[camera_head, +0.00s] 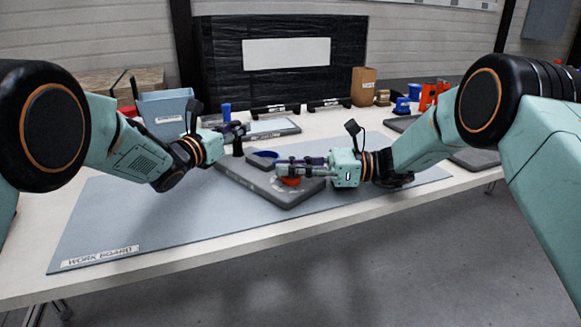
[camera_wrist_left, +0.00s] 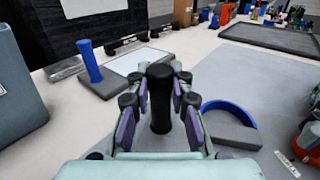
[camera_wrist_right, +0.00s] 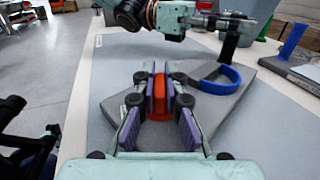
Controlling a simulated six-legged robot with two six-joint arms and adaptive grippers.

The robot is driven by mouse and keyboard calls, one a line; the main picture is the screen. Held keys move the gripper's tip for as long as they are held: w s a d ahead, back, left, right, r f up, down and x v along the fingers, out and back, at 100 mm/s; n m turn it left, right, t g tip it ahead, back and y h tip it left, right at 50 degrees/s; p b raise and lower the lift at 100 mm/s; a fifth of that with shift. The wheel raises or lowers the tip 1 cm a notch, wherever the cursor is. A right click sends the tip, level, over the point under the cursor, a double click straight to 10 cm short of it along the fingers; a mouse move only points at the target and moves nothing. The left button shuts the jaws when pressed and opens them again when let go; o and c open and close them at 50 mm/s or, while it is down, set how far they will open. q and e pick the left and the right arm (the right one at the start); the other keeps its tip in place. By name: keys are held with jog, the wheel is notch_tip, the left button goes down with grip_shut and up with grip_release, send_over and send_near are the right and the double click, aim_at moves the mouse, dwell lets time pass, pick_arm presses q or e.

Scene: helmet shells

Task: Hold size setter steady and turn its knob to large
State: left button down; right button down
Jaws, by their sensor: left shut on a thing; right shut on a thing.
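The size setter (camera_head: 284,197) is a dark grey slab lying at an angle on the work board, with a blue curved band (camera_wrist_left: 228,107) on top. My left gripper (camera_head: 243,131) is shut on the black upright post (camera_wrist_left: 160,95) at the setter's far corner. The red knob (camera_head: 290,181) sits near the setter's front right side. My right gripper (camera_head: 282,172) is shut on the knob, its pads on either side of it in the right wrist view (camera_wrist_right: 158,90). The fingers hide part of the knob and its pointer.
The blue-grey work board (camera_head: 120,215) has free room left and front. A grey-blue bin (camera_head: 166,112) stands behind my left arm. A plate with a blue post (camera_wrist_left: 90,62) lies behind the setter. A brown box (camera_head: 364,87) and red parts (camera_head: 432,95) stand at back right.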

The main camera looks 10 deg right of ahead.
jog(key=shift+n+g, duration=1.2)
jog(key=shift+g, duration=0.7)
jog(key=shift+s+n+g, duration=0.1)
jog(key=shift+n+g, duration=0.4)
jog(key=shift+g, duration=0.3)
jog(key=c, duration=1.4)
grip_release()
jog(key=shift+r, duration=0.1)
notch_tip(320, 180, up, 10)
jog(key=shift+f, duration=0.1)
